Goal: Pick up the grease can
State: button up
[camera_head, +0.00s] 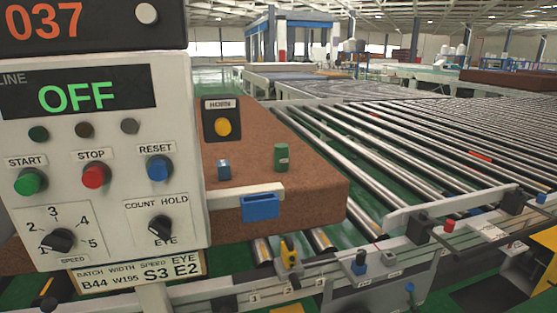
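A small green cylinder (281,157) with a pale label, which looks like the grease can, stands upright on a brown mattress-like block (320,185). It is right of the control panel, and nothing touches it. My gripper is not in view, so I cannot see its state.
A control panel (110,190) reading OFF fills the left foreground. Metal conveyor rollers (400,150) stretch right. A rail (330,284) with small controls crosses the front.

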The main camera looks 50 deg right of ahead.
aim_at(281, 151)
jog(key=z, duration=0.35)
jog(key=i+l+z, duration=0.15)
jog(key=z, duration=0.2)
jog(key=i+l+z, duration=0.15)
jog(key=z, duration=0.2)
jog(key=i+l+z, duration=0.2)
jog(key=z, duration=0.15)
